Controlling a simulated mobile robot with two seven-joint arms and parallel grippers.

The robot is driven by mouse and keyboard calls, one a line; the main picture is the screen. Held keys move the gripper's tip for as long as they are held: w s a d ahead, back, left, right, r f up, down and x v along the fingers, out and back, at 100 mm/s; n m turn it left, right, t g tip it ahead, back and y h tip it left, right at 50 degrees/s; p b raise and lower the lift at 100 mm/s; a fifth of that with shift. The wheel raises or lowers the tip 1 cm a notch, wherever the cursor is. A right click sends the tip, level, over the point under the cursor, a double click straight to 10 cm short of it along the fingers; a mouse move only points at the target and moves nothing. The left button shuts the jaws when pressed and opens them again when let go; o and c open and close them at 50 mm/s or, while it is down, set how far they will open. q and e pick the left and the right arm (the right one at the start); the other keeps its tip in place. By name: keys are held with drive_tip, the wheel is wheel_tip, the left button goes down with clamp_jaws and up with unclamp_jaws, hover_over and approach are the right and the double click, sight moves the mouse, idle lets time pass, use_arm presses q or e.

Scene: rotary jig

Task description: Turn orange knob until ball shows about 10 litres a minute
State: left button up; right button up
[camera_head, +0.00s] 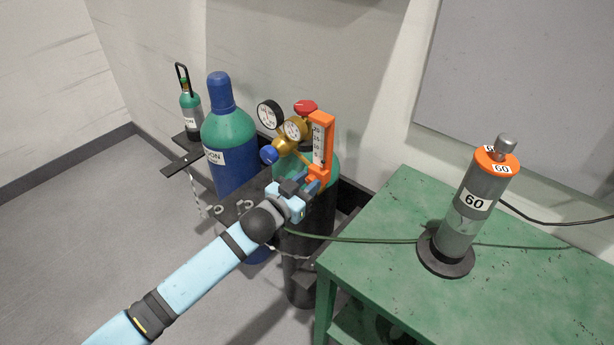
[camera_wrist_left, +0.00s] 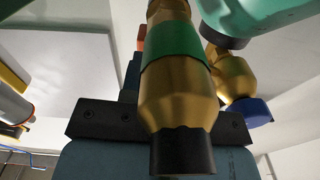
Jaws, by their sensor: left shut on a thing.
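The orange flowmeter (camera_head: 322,150) stands upright on the brass regulator (camera_head: 284,146) of a gas cylinder. Its white scale faces me, but the ball and the reading are too small to make out. My left gripper (camera_head: 309,187) is at the foot of the flowmeter, shut on the orange knob, which its fingers mostly hide. In the left wrist view a brass fitting with a green band (camera_wrist_left: 178,65) crosses in front of the dark gripper parts. A bit of orange (camera_wrist_left: 141,38) shows behind them. My right gripper is out of view.
A red knob (camera_head: 305,107), round gauges (camera_head: 270,114) and a blue knob (camera_head: 269,155) crowd the regulator. A blue and green cylinder (camera_head: 230,135) stands left. A green table (camera_head: 395,240) at right carries a grey tube marked 60 (camera_head: 462,225). A hose runs across.

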use_arm(q)
drive_tip(key=shift+n+p, duration=0.8)
drive_tip(key=shift+n, duration=0.2)
drive_tip(key=o, duration=0.9)
drive_tip(key=shift+o, duration=0.2)
drive_tip(key=v, duration=1.3)
drive_tip(key=shift+s+a, duration=0.25)
drive_tip(key=shift+s, duration=0.1)
